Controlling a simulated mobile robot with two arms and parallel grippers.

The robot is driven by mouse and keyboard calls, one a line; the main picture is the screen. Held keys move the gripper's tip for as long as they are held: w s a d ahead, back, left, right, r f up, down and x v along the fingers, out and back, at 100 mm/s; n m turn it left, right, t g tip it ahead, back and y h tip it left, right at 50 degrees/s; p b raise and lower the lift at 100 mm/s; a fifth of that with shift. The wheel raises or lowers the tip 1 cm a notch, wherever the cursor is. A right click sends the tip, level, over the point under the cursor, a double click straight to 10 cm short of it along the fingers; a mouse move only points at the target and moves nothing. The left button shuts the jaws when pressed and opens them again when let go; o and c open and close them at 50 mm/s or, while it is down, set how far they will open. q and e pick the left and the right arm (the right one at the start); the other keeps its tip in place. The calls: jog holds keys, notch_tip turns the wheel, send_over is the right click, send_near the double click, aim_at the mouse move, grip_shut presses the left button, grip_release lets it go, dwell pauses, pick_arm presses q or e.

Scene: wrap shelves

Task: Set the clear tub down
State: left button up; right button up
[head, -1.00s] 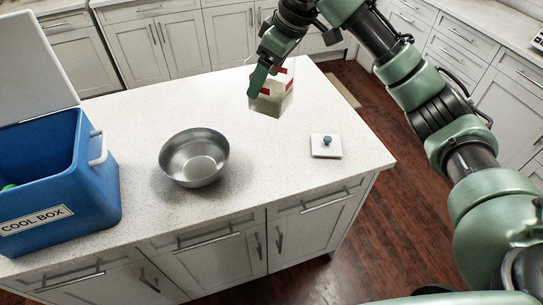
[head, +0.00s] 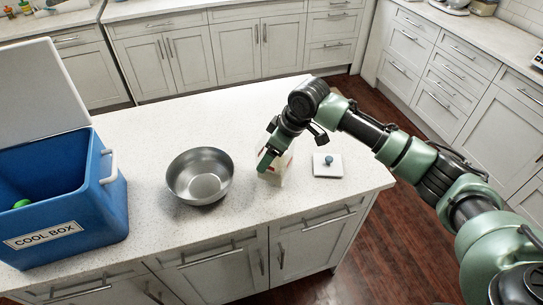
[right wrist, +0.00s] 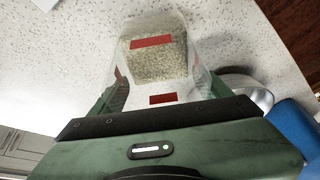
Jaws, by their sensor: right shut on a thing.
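The clear tub (head: 284,175) has red markings and pale grainy contents. It is between the steel bowl and the white lid on the island counter. My right gripper (head: 268,161) is shut on the tub and hides part of it. In the right wrist view the clear tub (right wrist: 158,58) stands between the fingers of my right gripper (right wrist: 165,92). The tub is at or just above the counter; I cannot tell whether its base touches. My left gripper is not in view.
A steel bowl (head: 200,177) stands left of the tub. An open blue cool box (head: 60,215) is at the far left. The speckled counter (head: 225,125) is clear behind the bowl.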

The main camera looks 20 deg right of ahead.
jog(key=shift+f, duration=1)
jog(key=o, duration=1.9)
jog(key=shift+f, duration=0.15)
jog(key=b+v, duration=0.2)
jog(key=v, duration=1)
